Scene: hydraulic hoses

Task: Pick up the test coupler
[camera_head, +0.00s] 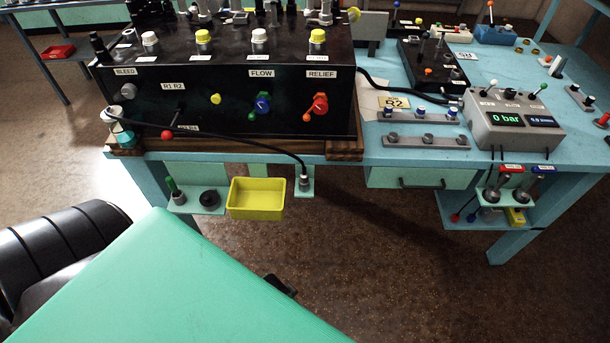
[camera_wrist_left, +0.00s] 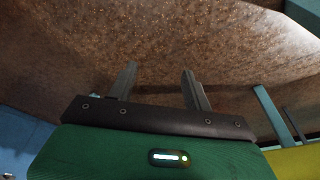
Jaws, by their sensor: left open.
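A dark metal coupler (camera_head: 304,182) stands upright on a small teal bracket below the bench front, at the end of a black hose (camera_head: 250,143). It looks like the test coupler. My left gripper (camera_wrist_left: 157,72) is open and empty in the left wrist view, its two fingers over brown floor. The coupler cannot be made out in that view. In the head view a large green part of mine covers the lower left, and I cannot make out the left fingertips. My right gripper is in neither view.
A yellow bin (camera_head: 257,198) hangs left of the coupler, beside a teal shelf (camera_head: 195,202) with small fittings. The black valve panel (camera_head: 225,100) stands above. A drawer (camera_head: 421,178) is to the right. The floor (camera_head: 390,260) in front is clear.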

